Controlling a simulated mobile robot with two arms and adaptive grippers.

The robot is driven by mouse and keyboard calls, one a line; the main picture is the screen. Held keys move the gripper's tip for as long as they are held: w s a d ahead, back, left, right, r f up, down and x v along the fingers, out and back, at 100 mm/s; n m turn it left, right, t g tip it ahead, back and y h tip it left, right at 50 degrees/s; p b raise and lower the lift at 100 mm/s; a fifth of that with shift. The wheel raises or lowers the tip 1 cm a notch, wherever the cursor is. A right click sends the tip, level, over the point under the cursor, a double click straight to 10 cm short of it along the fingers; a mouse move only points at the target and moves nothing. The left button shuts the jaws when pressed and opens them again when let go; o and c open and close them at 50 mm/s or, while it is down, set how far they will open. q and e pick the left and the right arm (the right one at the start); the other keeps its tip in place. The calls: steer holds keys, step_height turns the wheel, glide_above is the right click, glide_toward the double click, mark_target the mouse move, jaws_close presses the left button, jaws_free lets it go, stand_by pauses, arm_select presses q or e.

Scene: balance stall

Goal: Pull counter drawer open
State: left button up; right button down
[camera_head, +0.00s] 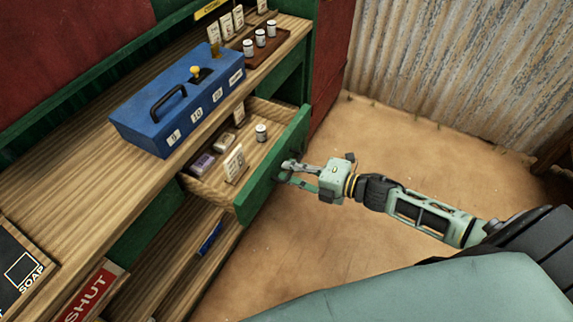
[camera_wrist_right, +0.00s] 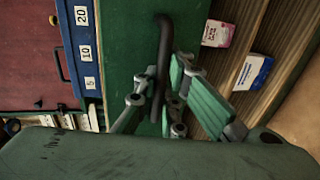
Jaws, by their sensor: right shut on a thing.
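The counter drawer (camera_head: 273,170) has a green front and a wooden inside, and it stands open out from the counter. In it are a white canister (camera_head: 261,132), a small price card (camera_head: 234,163) and a few small packets (camera_head: 203,162). My right gripper (camera_head: 284,172) is at the outer face of the drawer front. In the right wrist view its fingers are shut around the dark bar handle (camera_wrist_right: 162,50) on the green front. The fingers hide part of the handle. My left gripper is not in view.
A blue cash box (camera_head: 180,105) stands on the wooden counter (camera_head: 50,190) above the drawer. A tray with several white canisters (camera_head: 260,38) is at the back. A shelf with packets (camera_wrist_right: 252,72) lies below. The sandy floor beside the drawer is clear.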

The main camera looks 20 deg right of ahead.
steer(key=shift+s+d, duration=0.35)
steer(key=shift+s, duration=0.1)
steer(key=c, duration=1.8)
jaws_free()
steer(key=shift+c, duration=0.2)
steer(key=v, duration=1.2)
